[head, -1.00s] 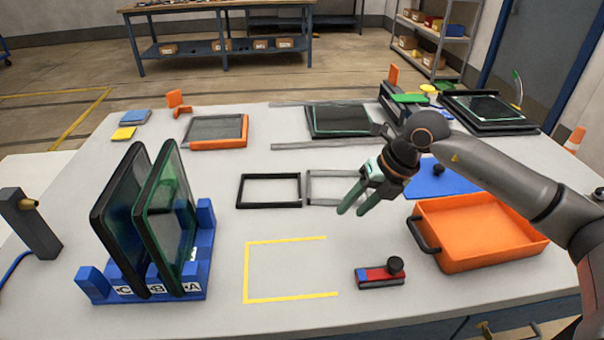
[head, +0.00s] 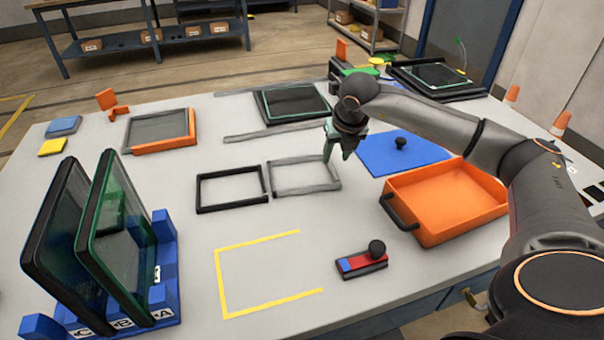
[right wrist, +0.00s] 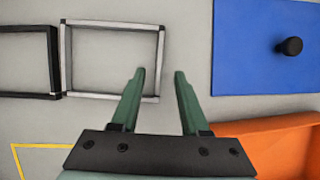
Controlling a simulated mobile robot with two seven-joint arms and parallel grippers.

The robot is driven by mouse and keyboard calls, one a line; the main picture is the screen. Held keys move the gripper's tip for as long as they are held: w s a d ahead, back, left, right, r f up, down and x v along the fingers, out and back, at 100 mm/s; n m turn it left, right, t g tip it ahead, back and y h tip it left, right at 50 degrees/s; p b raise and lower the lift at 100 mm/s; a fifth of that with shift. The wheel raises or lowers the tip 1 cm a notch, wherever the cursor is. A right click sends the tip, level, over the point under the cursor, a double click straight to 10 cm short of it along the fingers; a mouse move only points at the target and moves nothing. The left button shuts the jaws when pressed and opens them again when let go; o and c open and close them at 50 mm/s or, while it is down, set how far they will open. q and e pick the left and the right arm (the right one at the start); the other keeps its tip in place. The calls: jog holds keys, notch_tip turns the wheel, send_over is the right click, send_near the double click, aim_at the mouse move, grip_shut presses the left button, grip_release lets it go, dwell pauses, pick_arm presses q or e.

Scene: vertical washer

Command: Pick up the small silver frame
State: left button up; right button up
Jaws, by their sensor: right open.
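The small silver frame (head: 303,190) lies flat on the table, its left side close against a black frame of similar size. My right gripper (head: 338,158) is open and empty near the frame's right side. The height of the fingers above the table is hard to tell. My left gripper is not in view.
The black frame (head: 232,206) is just left. A blue mat (head: 385,160) with a black knob and an orange tray (head: 440,225) lie to the right. A blue rack (head: 165,290) holds dark panels at the left. Bare table lies around the yellow outline (head: 222,285).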

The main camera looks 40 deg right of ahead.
aim_at(332, 166)
jog(key=x, duration=0.4)
jog(key=shift+w, duration=0.15)
jog(key=shift+w+d+f, duration=0.1)
jog(key=shift+f, duration=0.2)
jog(key=shift+f, duration=0.15)
grip_shut()
dwell(0.4)
